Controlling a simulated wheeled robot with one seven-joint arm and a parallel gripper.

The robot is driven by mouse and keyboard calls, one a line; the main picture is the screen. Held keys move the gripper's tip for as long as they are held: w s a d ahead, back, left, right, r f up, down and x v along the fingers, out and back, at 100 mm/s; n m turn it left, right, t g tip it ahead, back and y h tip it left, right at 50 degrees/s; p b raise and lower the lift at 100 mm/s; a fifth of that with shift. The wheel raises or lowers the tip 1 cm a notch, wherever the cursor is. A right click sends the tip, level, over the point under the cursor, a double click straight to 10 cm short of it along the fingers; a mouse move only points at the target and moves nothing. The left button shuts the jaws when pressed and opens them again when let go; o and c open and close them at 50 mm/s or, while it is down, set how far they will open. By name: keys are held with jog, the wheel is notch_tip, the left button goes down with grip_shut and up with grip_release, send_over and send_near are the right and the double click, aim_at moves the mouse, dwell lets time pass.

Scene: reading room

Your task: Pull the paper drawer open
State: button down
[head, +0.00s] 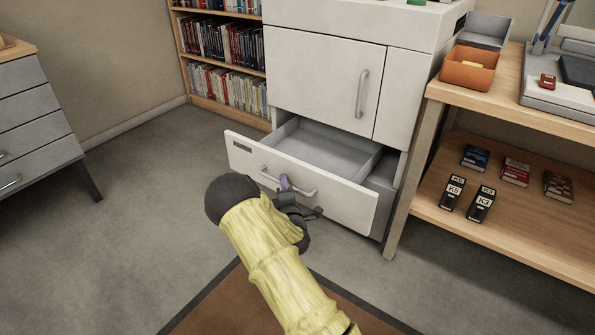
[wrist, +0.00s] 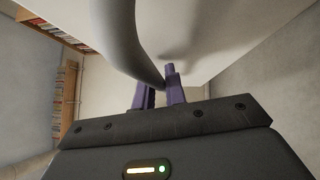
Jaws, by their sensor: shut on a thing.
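The paper drawer (head: 300,190) is the lowest one of the white copier cabinet (head: 318,75). It stands well out from the body, and its empty grey tray (head: 322,152) shows. A grey bar handle (head: 305,190) runs across its front. My gripper (head: 285,184) is at the handle with its purple fingers shut on it. In the wrist view the handle (wrist: 125,40) curves down to my gripper's fingers (wrist: 158,88), against the pale drawer front. My arm hides part of the floor below the drawer.
A wooden shelf table (head: 520,115) stands close on the right, with an orange bin (head: 469,68) on top and small boxes below. A bookcase (head: 222,55) is behind left, and a grey drawer unit (head: 35,120) is at far left. The floor (head: 150,190) between is clear.

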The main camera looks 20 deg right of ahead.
jog(key=shift+s+a, duration=0.25)
jog(key=shift+a, duration=0.25)
jog(key=shift+s+a, duration=0.25)
jog(key=shift+a, duration=0.25)
jog(key=c, duration=1.5)
grip_release()
jog(key=shift+s, duration=0.1)
jog(key=shift+o, duration=0.2)
jog(key=s+a+f+p, duration=0.1)
jog(key=s+p, duration=0.2)
jog(key=s, duration=0.5)
jog(key=s+f+p, duration=0.1)
jog(key=s+p, duration=0.2)
jog(key=s, duration=0.6)
jog(key=shift+a+f, duration=0.25)
jog(key=shift+a, duration=0.15)
